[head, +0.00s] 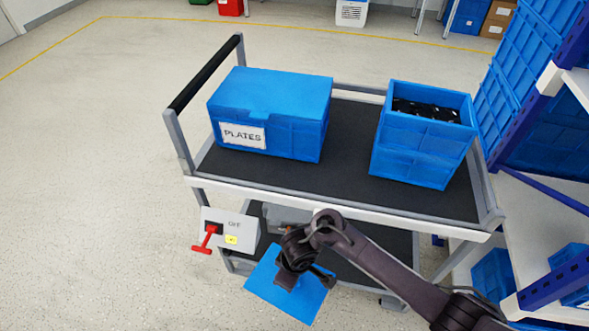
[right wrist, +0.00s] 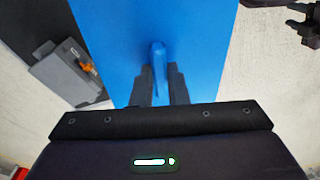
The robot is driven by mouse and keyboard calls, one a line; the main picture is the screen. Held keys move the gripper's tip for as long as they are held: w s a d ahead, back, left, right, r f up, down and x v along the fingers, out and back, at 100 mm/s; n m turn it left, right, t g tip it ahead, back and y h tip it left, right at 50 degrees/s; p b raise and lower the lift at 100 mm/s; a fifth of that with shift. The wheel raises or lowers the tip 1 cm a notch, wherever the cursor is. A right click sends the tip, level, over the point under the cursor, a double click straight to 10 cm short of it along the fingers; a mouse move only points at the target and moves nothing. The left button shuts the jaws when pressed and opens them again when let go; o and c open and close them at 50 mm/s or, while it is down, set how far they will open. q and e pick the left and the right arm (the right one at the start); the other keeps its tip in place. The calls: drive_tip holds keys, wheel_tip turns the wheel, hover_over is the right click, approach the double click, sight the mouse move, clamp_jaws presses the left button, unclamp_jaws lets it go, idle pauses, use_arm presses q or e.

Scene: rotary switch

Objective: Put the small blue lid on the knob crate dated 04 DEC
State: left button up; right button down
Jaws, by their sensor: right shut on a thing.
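My right gripper (head: 287,280) is shut on the small blue lid (head: 262,290), a flat blue panel held in front of the cart, low by its lower shelf. In the right wrist view the fingers (right wrist: 160,88) close on a raised blue grip of the lid (right wrist: 200,40). An open blue crate (head: 415,160) stands on the right of the cart's top shelf, with black knobs (head: 428,111) inside. No date label is readable on it. The gripper is apart from this crate, below and to its left.
A closed blue box (head: 270,95) labelled PLATES stands on the left of the cart's top shelf (head: 350,150). A grey switch box (head: 238,226) with a red handle (head: 207,238) sits at the cart's front left. A rack with blue bins (head: 545,130) is close on the right.

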drive_tip(key=a+r, duration=0.3)
drive_tip(key=r, duration=0.7)
drive_tip(key=a+r, duration=0.3)
drive_tip(key=r, duration=0.7)
drive_tip(key=w+d+r+m, duration=0.1)
drive_tip(key=d+r+m, duration=0.4)
drive_tip(key=d, duration=0.7)
drive_tip(key=w+d+r+m+h, duration=0.1)
drive_tip(key=d+r+m, duration=0.5)
drive_tip(key=d, duration=0.6)
drive_tip(key=shift+d+r+m+t, duration=0.25)
drive_tip(key=shift+r+m+t, duration=0.05)
drive_tip(key=shift+r, duration=0.3)
